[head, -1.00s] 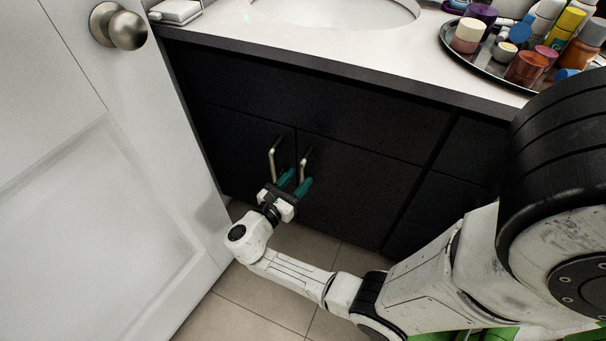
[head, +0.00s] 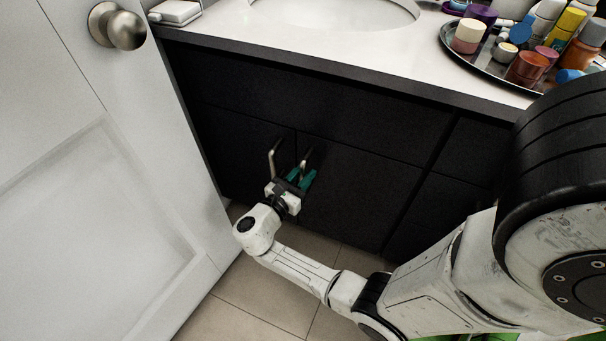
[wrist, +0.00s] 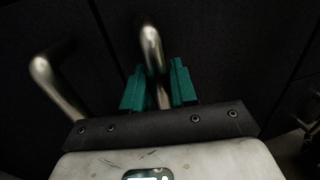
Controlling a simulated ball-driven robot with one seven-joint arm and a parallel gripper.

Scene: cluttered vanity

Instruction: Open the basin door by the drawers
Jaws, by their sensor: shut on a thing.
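The basin door by the drawers (head: 358,195) is the dark right-hand door under the basin, and it looks closed, flush with the cabinet front. Its metal bar handle (wrist: 151,48) stands between my gripper's green fingers in the wrist view. My gripper (head: 302,177) is shut on this handle, gripping its lower part; the upper end shows above the fingers. The left door (head: 240,140) has its own bar handle (head: 273,160), just left of my gripper and apart from it. That handle also shows in the wrist view (wrist: 55,85).
A white door (head: 110,220) with a round knob (head: 118,27) stands close on the left. Drawer fronts (head: 450,190) are right of the basin door. A tray (head: 462,62) with bottles and jars sits on the white counter (head: 330,50). Tiled floor (head: 260,300) lies below.

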